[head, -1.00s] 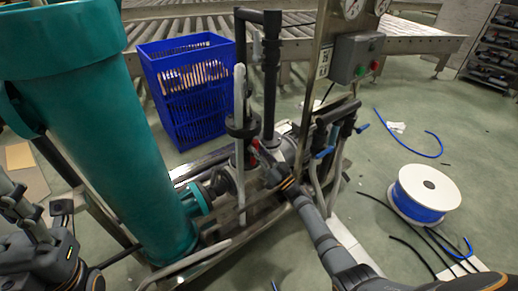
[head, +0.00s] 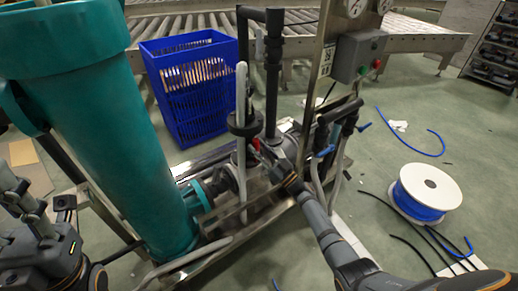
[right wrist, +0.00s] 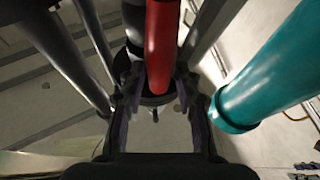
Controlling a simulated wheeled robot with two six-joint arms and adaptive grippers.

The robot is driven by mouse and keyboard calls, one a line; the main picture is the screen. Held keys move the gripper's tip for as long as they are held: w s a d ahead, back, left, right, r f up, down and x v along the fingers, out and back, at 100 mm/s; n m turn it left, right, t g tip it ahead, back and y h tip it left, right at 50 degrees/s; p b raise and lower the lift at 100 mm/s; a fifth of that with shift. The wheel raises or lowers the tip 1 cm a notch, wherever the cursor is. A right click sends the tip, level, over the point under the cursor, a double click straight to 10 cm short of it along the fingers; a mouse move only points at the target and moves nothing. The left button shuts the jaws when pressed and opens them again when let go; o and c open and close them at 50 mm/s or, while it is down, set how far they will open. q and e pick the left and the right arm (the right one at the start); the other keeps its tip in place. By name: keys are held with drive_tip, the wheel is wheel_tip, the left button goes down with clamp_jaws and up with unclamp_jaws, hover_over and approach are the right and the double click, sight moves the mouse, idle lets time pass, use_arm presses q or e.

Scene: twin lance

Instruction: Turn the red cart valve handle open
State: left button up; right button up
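The red valve handle (head: 256,145) shows as a small red piece on the cart's pipework, partly hidden by my right gripper (head: 272,160). In the right wrist view the red handle (right wrist: 160,45) is a long red bar coming down from the top edge. Its lower end lies between the two fingers of my right gripper (right wrist: 158,95). The fingers stand apart on either side of it, with a narrow gap seen on the right side. My left gripper (head: 28,205) is at the lower left, away from the handle; its finger opening is unclear.
A large teal cylinder (head: 100,120) stands left of the handle. Grey and black upright pipes (head: 273,75) rise close around it. A control box (head: 357,55) is on the post to the right. A blue crate (head: 190,90) stands behind; a blue hose reel (head: 425,192) lies on the floor.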

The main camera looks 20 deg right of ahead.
drive_tip(key=shift+o, duration=0.9)
drive_tip(key=shift+s+d+f, duration=0.1)
drive_tip(key=shift+s+f, duration=0.05)
drive_tip(key=shift+s, duration=0.05)
drive_tip(key=v, duration=1.1)
drive_tip(key=shift+s, duration=0.2)
drive_tip(key=shift+d, duration=0.1)
